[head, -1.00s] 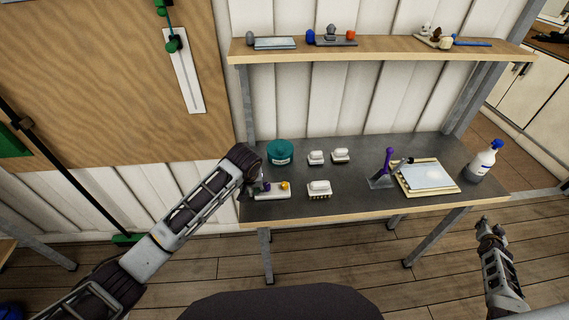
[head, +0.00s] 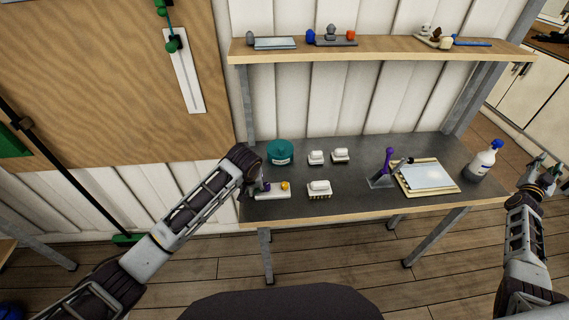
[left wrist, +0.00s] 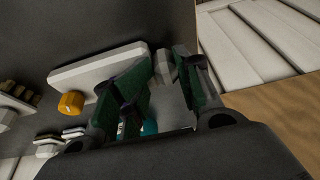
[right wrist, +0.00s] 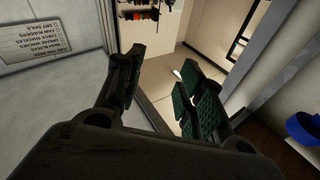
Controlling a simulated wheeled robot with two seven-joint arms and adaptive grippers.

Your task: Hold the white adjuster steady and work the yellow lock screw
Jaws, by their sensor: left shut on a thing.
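The white adjuster (head: 272,195) lies at the left front of the dark workbench; in the left wrist view it is a long white bar (left wrist: 98,66). The yellow lock screw (head: 285,186) stands on it and also shows in the left wrist view (left wrist: 70,103). My left gripper (head: 258,183) is at the adjuster's left end, shut on a pale, faceted part there; the fingers partly hide the grip. A small purple part (head: 266,184) shows beside this gripper. My right gripper (head: 546,168) is open and empty, raised right of the bench, far from the screw.
White-topped brushes (head: 319,188) and a teal round container (head: 280,152) stand near the adjuster. A purple-handled tool (head: 388,163), a framed tray (head: 451,184) and a spray bottle (head: 483,161) are at the bench's right. A shelf (head: 385,48) runs above.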

